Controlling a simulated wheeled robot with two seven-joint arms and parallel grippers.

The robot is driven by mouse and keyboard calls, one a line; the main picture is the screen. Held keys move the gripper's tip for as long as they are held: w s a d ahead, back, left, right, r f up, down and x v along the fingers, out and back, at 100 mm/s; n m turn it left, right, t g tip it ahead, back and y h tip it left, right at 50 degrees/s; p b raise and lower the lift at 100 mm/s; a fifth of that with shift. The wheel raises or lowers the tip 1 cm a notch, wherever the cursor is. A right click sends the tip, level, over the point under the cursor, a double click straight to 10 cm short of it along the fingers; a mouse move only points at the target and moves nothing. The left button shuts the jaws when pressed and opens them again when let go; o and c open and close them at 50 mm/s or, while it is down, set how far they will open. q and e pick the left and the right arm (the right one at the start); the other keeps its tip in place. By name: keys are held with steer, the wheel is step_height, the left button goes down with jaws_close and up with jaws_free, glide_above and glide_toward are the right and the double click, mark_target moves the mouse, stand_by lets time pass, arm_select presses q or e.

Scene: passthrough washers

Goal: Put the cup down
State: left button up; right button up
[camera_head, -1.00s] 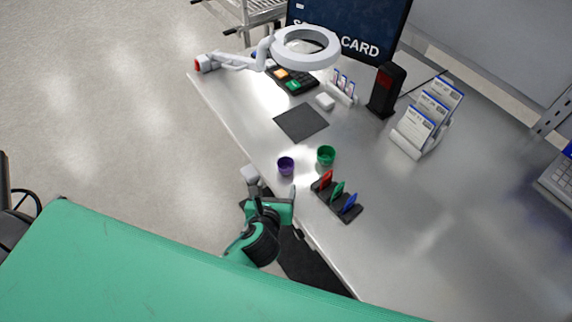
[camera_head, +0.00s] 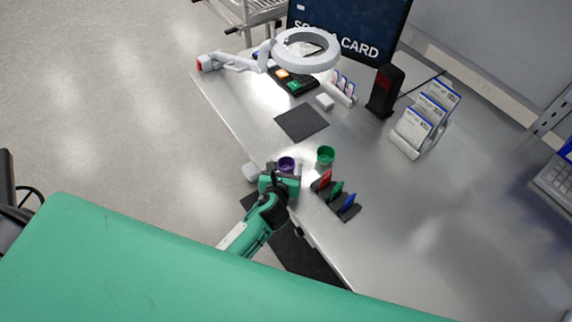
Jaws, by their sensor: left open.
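A small purple cup (camera_head: 286,163) stands upright on the metal table near its left edge. A slightly larger green cup (camera_head: 326,155) stands upright just to its right. My left gripper (camera_head: 284,171) is at the purple cup, on its near side, with its jaws open. The gripper hides the lower part of the cup, so I cannot tell whether a finger touches it. My right gripper is not in view.
A black holder (camera_head: 337,201) with red, green and blue pieces is right of the gripper. A dark square mat (camera_head: 301,122) lies behind the cups. A ring lamp (camera_head: 306,49) is at the back. A card stand (camera_head: 407,146) is farther right. The table between is bare.

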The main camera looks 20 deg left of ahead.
mark_target(287, 161)
arm_select(q)
steer(key=shift+p+x, duration=0.4)
steer(key=shift+x, duration=1.5)
steer(key=c, duration=1.1)
steer(key=shift+r, duration=0.1)
